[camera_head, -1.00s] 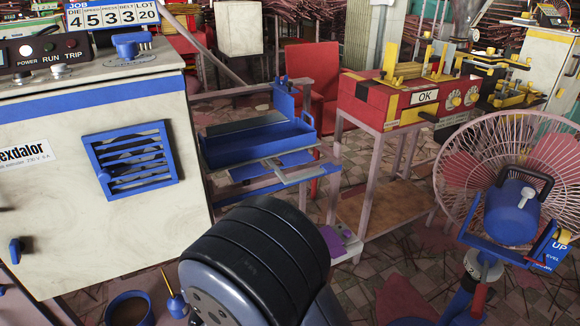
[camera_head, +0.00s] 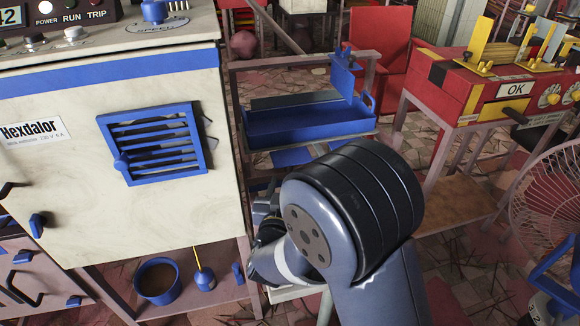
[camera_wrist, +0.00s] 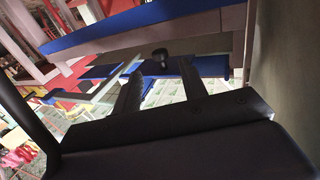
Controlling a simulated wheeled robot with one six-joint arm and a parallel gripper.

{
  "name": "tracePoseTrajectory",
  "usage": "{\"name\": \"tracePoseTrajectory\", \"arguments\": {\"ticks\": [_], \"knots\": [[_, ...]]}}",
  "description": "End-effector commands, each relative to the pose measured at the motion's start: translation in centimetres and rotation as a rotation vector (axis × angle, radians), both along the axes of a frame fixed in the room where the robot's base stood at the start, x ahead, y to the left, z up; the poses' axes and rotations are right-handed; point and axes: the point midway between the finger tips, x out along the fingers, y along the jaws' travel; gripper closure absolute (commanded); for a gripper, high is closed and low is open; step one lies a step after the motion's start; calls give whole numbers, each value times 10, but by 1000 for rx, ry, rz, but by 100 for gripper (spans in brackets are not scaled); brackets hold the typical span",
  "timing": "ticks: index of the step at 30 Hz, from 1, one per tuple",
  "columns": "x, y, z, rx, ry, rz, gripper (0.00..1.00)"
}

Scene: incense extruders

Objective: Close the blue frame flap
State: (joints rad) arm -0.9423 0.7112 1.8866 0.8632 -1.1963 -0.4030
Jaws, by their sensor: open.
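A blue slatted frame flap (camera_head: 155,145) with a knob at its lower left is on the front of the pale cabinet. It appears slightly tilted, with a dark gap at its right edge. Another blue plate (camera_head: 342,75) stands upright at the right end of a blue tray (camera_head: 300,128). I cannot tell which piece the task names. My gripper (camera_head: 264,205) is partly hidden behind my wrist, low beside the cabinet's right edge and below the tray. In the wrist view my gripper (camera_wrist: 160,70) is open, its fingers apart with nothing held. A blue band crosses beyond them.
The pale cabinet (camera_head: 70,190) stands close left of my gripper. A blue pot (camera_head: 158,283) sits on its low shelf. A red box (camera_head: 480,85) on a stand and a wire fan (camera_head: 545,200) are at the right. Tiled floor shows between the stands.

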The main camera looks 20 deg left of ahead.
Motion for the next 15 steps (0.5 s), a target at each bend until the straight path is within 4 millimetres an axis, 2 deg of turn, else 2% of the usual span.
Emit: {"name": "tracePoseTrajectory", "arguments": {"ticks": [1,6,10,15], "knots": [[11,1,-2,1,-1,-4,60],[43,6,-2,1,-1,-2,60],[60,9,-2,0,-1,-2,60],[72,11,-1,-1,0,0,60]]}}
